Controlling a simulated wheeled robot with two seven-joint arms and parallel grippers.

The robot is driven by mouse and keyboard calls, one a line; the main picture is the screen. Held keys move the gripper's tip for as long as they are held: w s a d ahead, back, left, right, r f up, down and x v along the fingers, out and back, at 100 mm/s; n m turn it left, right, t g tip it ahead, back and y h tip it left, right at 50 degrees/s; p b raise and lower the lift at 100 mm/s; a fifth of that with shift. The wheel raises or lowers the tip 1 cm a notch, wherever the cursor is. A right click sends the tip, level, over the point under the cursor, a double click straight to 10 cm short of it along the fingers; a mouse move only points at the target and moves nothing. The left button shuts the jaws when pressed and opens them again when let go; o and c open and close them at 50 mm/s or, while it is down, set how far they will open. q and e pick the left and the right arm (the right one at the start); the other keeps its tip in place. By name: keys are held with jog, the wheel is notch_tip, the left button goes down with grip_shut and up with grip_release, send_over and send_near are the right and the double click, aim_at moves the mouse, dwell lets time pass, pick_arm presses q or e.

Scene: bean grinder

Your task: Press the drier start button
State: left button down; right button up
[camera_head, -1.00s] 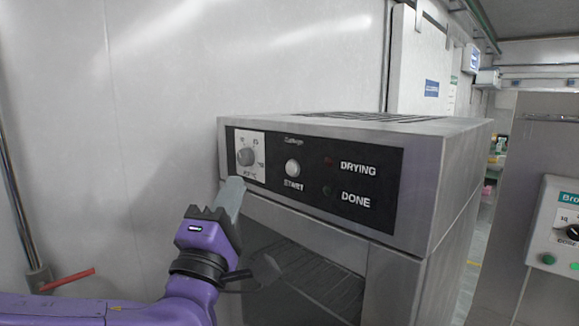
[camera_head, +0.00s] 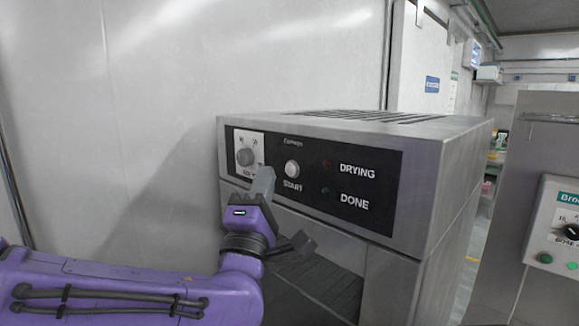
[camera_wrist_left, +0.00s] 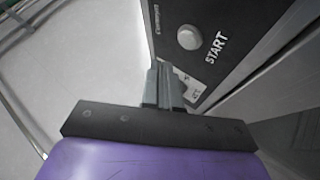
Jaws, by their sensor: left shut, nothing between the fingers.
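The drier (camera_head: 438,170) is a grey metal box with a black front panel. Its round white start button (camera_head: 292,169) sits above the word START, between the knob and the lamps. The button also shows in the left wrist view (camera_wrist_left: 189,38), ahead of the fingers and a little to the right. My left gripper (camera_head: 264,180) is shut and empty. Its fingertips are just below and left of the button in the head view, apart from it in the wrist view (camera_wrist_left: 162,72). The DRYING and DONE lamps look unlit. My right gripper is not in view.
A temperature knob (camera_head: 245,157) on a white plate is left of the button. The drier's open front (camera_head: 330,278) lies below the panel. A white wall is behind at left. A control box (camera_head: 556,232) stands at far right.

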pick_arm(q)
jog(key=shift+w+d, duration=0.7)
jog(key=shift+d+f, duration=0.1)
dwell(1.5)
jog(key=shift+w+d, duration=0.2)
jog(key=shift+w, duration=0.1)
jog(key=shift+w+d, duration=0.3)
dwell(0.8)
jog(key=shift+s+a+b, duration=0.1)
jog(key=shift+b, duration=0.25)
jog(key=shift+s+a+b, duration=0.35)
jog(key=shift+s+a, duration=0.15)
jog(key=shift+s, duration=0.05)
